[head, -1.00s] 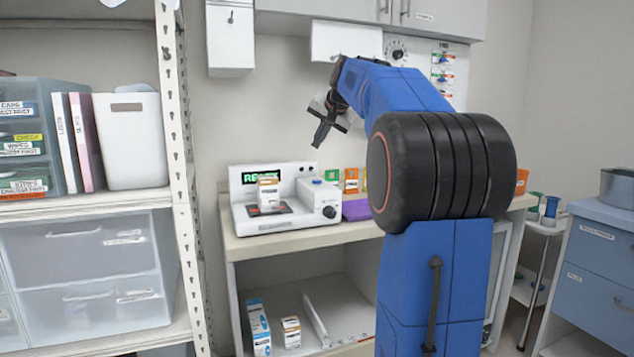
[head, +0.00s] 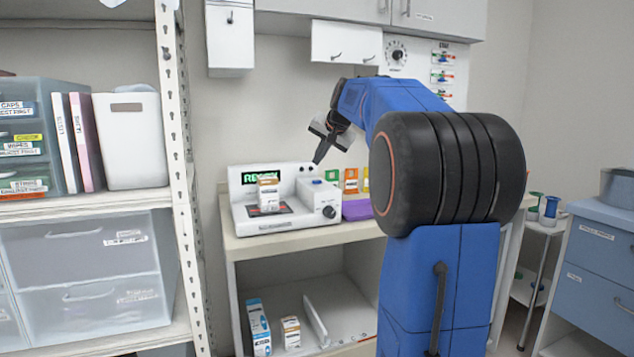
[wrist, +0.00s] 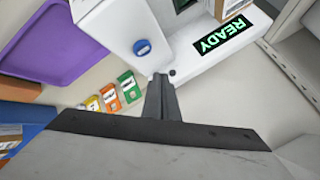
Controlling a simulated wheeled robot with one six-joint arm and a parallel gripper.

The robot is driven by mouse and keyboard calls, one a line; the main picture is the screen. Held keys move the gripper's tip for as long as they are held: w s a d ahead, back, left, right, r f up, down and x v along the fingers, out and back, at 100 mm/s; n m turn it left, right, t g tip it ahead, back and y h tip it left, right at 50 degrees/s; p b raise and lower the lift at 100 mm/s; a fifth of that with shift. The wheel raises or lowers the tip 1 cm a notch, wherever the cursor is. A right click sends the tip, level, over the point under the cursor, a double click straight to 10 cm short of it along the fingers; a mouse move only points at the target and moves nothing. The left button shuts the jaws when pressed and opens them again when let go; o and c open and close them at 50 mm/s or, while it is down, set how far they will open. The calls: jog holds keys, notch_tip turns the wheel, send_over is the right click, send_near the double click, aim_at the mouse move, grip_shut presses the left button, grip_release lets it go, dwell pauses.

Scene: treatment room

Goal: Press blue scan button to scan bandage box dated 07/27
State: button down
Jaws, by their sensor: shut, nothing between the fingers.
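The white scanner (head: 250,220) stands on the counter, its green display (head: 262,177) lit; in the wrist view the display (wrist: 222,34) reads READY. The blue scan button (head: 318,181) is on top of the scanner's right housing; it also shows in the wrist view (wrist: 142,47). A white and orange box (head: 268,195) stands upright on the scanner's dark plate; its date is too small to read. Part of it shows at the top of the wrist view (wrist: 232,8). My gripper (head: 318,160) is shut and empty, pointing down above and behind the button, apart from it; it also shows in the wrist view (wrist: 160,80).
A purple tray (head: 357,209) lies right of the scanner. Green, orange and yellow boxes (head: 350,181) stand behind it by the wall. Boxes (head: 290,332) stand on the shelf below. A metal shelf post (head: 178,150) rises at left.

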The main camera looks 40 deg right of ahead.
aim_at(319, 181)
jog(key=shift+f, duration=1.7)
jog(key=shift+f, duration=0.8)
dwell(1.8)
jog(key=shift+r, duration=0.8)
jog(key=shift+r, duration=2.55)
